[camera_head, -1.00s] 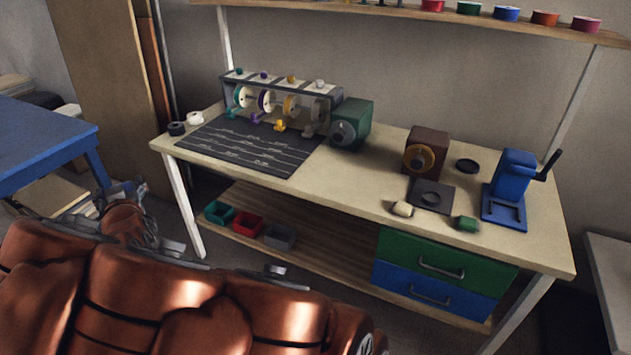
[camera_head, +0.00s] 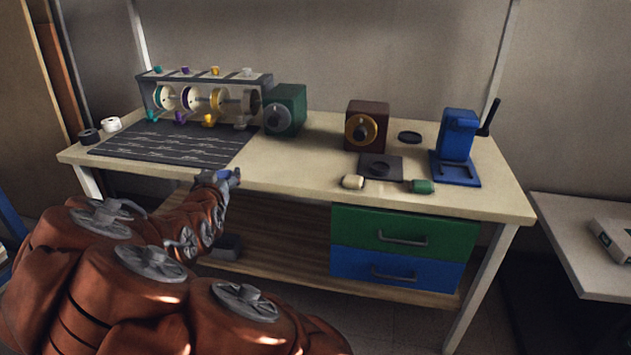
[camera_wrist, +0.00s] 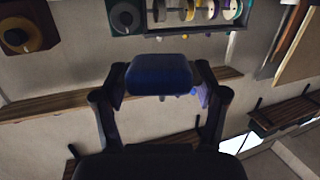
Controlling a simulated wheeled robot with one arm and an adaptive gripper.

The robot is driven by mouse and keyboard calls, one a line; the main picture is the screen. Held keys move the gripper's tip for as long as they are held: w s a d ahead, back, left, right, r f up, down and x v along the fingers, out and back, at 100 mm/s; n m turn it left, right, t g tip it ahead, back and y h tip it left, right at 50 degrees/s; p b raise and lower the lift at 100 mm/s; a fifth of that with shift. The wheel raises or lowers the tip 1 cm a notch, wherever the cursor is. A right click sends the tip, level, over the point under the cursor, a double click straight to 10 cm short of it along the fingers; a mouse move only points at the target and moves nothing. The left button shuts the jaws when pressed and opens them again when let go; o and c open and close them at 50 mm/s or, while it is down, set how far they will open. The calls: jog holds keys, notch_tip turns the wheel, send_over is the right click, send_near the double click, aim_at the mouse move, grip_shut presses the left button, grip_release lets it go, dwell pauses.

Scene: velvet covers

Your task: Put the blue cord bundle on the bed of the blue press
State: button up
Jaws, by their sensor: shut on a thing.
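The blue cord bundle (camera_wrist: 160,74) is a dark blue rounded block, held across the fingertips of my gripper (camera_wrist: 160,85) in the wrist view. In the head view my gripper (camera_head: 222,180) is small, near the workbench's front edge, below and right of the dark mat, with a bit of blue at its tip. The blue press (camera_head: 458,135) stands upright at the right end of the bench, with a black lever on its right. Its bed (camera_head: 455,172) is the flat blue base at its front, and it looks empty. My gripper is well to the left of the press.
A brown box with a dial (camera_head: 366,127), a dark plate (camera_head: 380,168), a cream bundle (camera_head: 352,181) and a green bundle (camera_head: 421,186) lie between my gripper and the press. A green box (camera_head: 285,110) and a spool rack (camera_head: 205,98) stand at the back left.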

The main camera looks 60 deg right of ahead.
aim_at(305, 168)
jog(key=s+d+f+m+g+p, duration=0.1)
jog(key=s+d+f, duration=0.1)
jog(key=s+d, duration=0.1)
jog(key=s+d+f+m+g+h+p, duration=0.1)
jog(key=s+d+f+g, duration=0.1)
jog(key=d, duration=0.4)
jog(key=s+d+f+m+g+h+p, duration=0.1)
jog(key=s+d+f, duration=0.2)
jog(key=s+d, duration=0.2)
jog(key=shift+d+f+m+g, duration=0.2)
jog(key=shift+m+g, duration=0.1)
jog(key=shift+m, duration=0.1)
jog(key=x, duration=0.5)
jog(key=r+x, duration=0.1)
jog(key=x, duration=0.4)
jog(key=r+p+x, duration=0.1)
jog(key=x, duration=0.4)
jog(key=shift+d+r, duration=0.1)
jog(key=shift+d, duration=0.1)
jog(key=shift+a, duration=0.15)
jog(key=shift+f, duration=0.3)
jog(key=o, duration=0.9)
jog(key=shift+r, duration=0.1)
jog(key=shift+o, duration=0.2)
